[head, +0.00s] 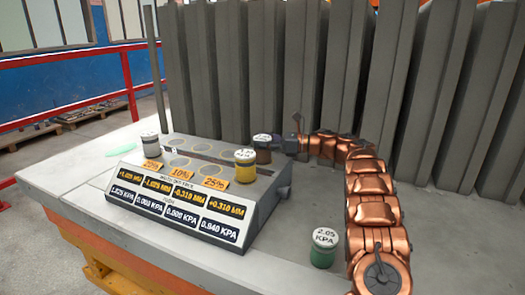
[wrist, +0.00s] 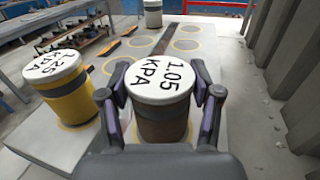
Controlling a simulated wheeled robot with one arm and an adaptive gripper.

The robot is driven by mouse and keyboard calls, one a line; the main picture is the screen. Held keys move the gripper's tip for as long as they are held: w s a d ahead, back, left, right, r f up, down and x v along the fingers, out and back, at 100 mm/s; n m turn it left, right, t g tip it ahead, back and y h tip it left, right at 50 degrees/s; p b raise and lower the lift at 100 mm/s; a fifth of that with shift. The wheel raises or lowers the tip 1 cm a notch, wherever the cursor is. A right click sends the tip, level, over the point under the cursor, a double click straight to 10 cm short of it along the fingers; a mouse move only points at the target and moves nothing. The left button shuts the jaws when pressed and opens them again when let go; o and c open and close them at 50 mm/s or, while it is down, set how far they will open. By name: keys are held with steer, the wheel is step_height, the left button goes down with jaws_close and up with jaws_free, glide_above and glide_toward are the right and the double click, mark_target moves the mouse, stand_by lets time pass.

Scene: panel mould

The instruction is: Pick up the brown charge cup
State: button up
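The brown charge cup (head: 263,155) has a white lid and stands upright at the back right of the grey rack (head: 268,200). In the wrist view the brown charge cup (wrist: 163,128) is close up, its lid reading 1.05 KPA. My gripper (wrist: 162,95) has one finger on each side of it, with narrow gaps showing beside the cup's body. My gripper (head: 283,146) comes in from the right in the head view, low beside the cup. The cup's lower part is partly hidden by the gripper's palm in the wrist view.
A yellow cup (head: 245,168) stands close to the brown one, left of it in the wrist view (wrist: 68,100). A grey cup (head: 151,146) stands at the rack's far left. A green cup (head: 324,252) stands on the table near my arm. Tall grey panels (head: 330,70) rise behind.

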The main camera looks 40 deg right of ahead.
steer(key=c, duration=0.9)
steer(key=shift+o, duration=0.2)
